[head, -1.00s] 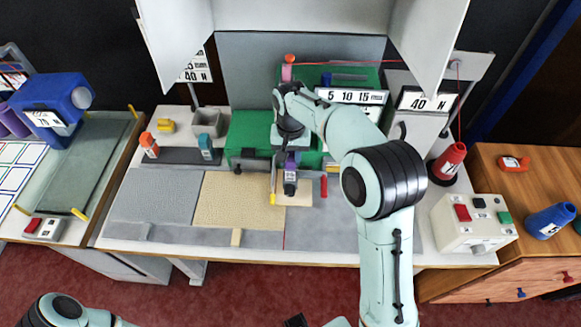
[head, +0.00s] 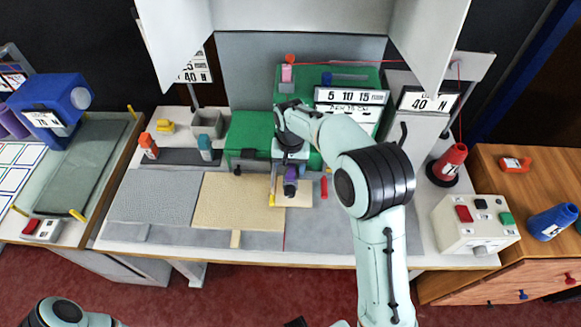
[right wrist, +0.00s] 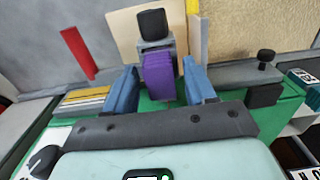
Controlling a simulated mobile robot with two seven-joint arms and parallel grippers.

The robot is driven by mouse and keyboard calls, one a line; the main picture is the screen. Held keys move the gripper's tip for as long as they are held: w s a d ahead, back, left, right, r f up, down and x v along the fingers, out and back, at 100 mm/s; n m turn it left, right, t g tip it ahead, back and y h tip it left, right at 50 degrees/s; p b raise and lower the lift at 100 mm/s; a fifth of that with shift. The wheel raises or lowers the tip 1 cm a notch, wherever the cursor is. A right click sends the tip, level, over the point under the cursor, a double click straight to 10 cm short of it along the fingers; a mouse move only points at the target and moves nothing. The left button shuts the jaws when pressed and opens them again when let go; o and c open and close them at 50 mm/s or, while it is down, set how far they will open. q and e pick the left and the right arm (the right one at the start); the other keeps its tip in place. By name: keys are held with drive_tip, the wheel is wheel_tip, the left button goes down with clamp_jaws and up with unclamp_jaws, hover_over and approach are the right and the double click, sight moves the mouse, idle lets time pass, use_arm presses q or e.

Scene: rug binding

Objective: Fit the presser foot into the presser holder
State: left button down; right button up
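The purple presser foot (head: 291,173) is at the sewing machine's front, over the small beige piece. In the right wrist view the purple foot (right wrist: 158,76) is upright against a grey holder (right wrist: 155,45) with a black block on it. My right gripper (head: 290,160) reaches down at the machine head. In the right wrist view its two blue fingers (right wrist: 158,88) stand either side of the purple foot, with a narrow gap on each side. Whether the foot is seated is hidden.
The green machine (head: 248,133) stands behind the beige rug (head: 238,200). A dark rack (head: 178,157) holds an orange and a teal piece. A red stick (head: 324,187) lies right of the foot. A control box (head: 475,222) and red cone (head: 450,162) are at the right.

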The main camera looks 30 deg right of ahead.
use_arm(q)
drive_tip(key=shift+w+r+p, duration=0.35)
drive_tip(key=shift+r+p, duration=0.15)
drive_tip(key=shift+r, duration=0.1)
drive_tip(key=shift+w+r+p, duration=0.3)
drive_tip(key=shift+r+p, duration=0.15)
drive_tip(key=shift+r, duration=0.1)
use_arm(e)
wheel_tip(320, 180, up, 12)
drive_tip(key=shift+r, duration=0.15)
